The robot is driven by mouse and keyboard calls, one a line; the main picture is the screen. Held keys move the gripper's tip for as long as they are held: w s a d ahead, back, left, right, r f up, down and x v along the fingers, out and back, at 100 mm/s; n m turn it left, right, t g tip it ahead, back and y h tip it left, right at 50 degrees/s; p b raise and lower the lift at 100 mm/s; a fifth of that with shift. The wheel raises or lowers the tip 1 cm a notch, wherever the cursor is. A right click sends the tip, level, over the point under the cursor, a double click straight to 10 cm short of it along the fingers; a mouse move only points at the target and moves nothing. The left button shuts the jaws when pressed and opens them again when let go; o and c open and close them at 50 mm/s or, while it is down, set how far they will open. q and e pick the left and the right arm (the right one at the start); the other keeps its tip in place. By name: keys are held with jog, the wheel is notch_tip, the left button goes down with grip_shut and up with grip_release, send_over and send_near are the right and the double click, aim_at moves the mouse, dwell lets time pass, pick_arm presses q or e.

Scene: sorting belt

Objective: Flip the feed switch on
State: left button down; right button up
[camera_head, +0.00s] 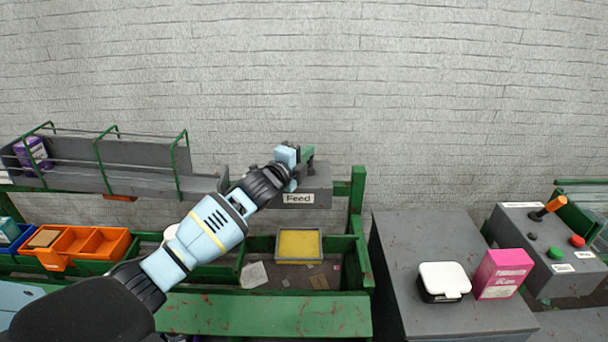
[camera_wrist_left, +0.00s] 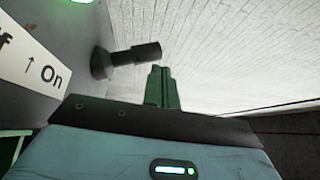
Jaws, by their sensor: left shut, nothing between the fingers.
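The feed switch box (camera_head: 318,190) carries a "Feed" label and stands at the back of the green-framed bench. My left arm reaches up to it from the lower left. My left gripper (camera_head: 307,152) is shut and empty, just above the box in the head view. In the left wrist view the black switch lever (camera_wrist_left: 135,54) sticks out from the grey box face. The shut green fingertips (camera_wrist_left: 162,72) are close beside the lever's end; I cannot tell if they touch. A label (camera_wrist_left: 38,65) reads "On" with an arrow. The head view does not show the lever clearly.
A green light (camera_wrist_left: 82,1) glows at the wrist view's top edge. A yellow-bottomed tray (camera_head: 300,246) lies below the box. Orange bins (camera_head: 115,244) stand left. A grey block (camera_head: 395,262) bears a white-lidded box (camera_head: 444,279) and pink carton (camera_head: 503,273). A control panel (camera_head: 520,228) is right.

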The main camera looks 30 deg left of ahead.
pick_arm(q)
jog(key=shift+w+a+r, duration=0.1)
jog(key=shift+w+a, duration=0.05)
jog(key=shift+w, duration=0.05)
pick_arm(e)
jog(key=shift+w+r, duration=0.1)
jog(key=shift+r, duration=0.05)
jog(key=shift+s, duration=0.2)
pick_arm(q)
jog(key=shift+r, duration=0.1)
pick_arm(e)
jog(key=shift+r, duration=0.1)
